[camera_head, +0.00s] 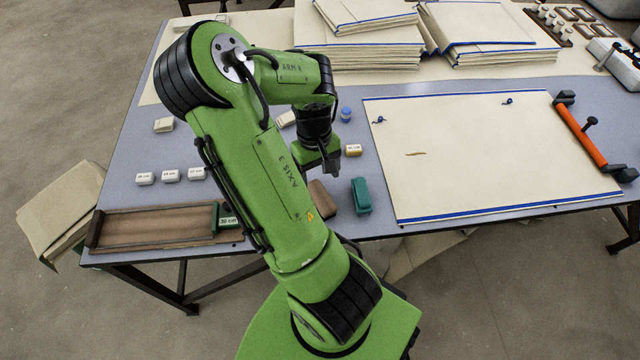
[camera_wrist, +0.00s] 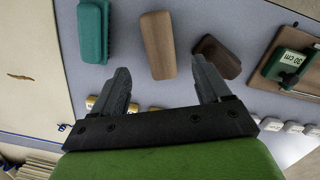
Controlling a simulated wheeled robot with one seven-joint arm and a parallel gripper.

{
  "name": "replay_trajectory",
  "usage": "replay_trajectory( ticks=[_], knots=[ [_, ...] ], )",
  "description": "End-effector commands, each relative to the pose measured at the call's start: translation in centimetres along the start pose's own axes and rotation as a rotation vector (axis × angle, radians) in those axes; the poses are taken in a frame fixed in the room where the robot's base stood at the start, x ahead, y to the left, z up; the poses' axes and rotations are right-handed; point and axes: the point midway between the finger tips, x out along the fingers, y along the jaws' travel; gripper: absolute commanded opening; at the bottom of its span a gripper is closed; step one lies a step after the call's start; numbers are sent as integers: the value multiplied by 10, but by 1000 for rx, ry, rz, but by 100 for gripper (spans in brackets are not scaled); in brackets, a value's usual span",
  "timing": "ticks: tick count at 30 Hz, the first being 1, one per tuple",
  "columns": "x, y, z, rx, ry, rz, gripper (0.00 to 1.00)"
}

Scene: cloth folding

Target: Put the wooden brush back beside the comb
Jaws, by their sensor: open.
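A mid-brown wooden block-shaped piece (camera_wrist: 158,45) lies on the grey table and appears between my fingertips in the wrist view; it also shows in the head view (camera_head: 322,198), partly behind my arm. A darker brown piece (camera_wrist: 217,58) lies beside it and is hidden in the head view. A teal piece (camera_head: 361,196) lies on its other side, also seen in the wrist view (camera_wrist: 93,30). I cannot tell for sure which of these is the brush or the comb. My gripper (camera_wrist: 160,65) is open and empty, apart from the table, with the mid-brown piece lying beyond its fingertips.
A wooden tray (camera_head: 150,225) with a green 30 cm block (camera_head: 228,216) lies at the front left. A large cream sheet (camera_head: 480,155) with an orange-handled bar (camera_head: 580,135) fills the right. Several small white blocks (camera_head: 170,175) stand at left. Cloth stacks (camera_head: 490,40) lie behind.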

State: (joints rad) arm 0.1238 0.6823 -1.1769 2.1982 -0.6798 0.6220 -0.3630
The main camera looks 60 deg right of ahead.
Motion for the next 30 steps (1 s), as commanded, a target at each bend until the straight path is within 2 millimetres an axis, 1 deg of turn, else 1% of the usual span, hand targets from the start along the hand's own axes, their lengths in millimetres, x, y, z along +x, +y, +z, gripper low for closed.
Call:
replay_trajectory(
  ticks=[1,4,7,11,14,17,18,20,21,22,23,24,26,27,30],
  knots=[
    [-16,0,0,-2,4,-1,77],
    [-31,0,0,-2,2,0,77],
    [-38,0,0,0,0,0,77],
    [-38,0,0,1,-1,0,77],
    [-42,-9,-1,-9,15,-22,77],
    [-57,-42,-2,-46,65,-92,77],
    [-68,-61,0,-74,93,-126,77],
    [-86,-90,6,-121,135,-171,77],
    [-98,-108,13,-154,164,-196,77],
    [-108,-122,19,-181,187,-209,77],
    [-118,-134,26,-210,211,-219,77],
    [-132,-149,39,-248,245,-227,77],
    [-150,-168,60,-307,304,-225,77],
    [-161,-178,75,-343,346,-215,77],
    [-180,-192,112,-414,458,-168,77]
  ],
)
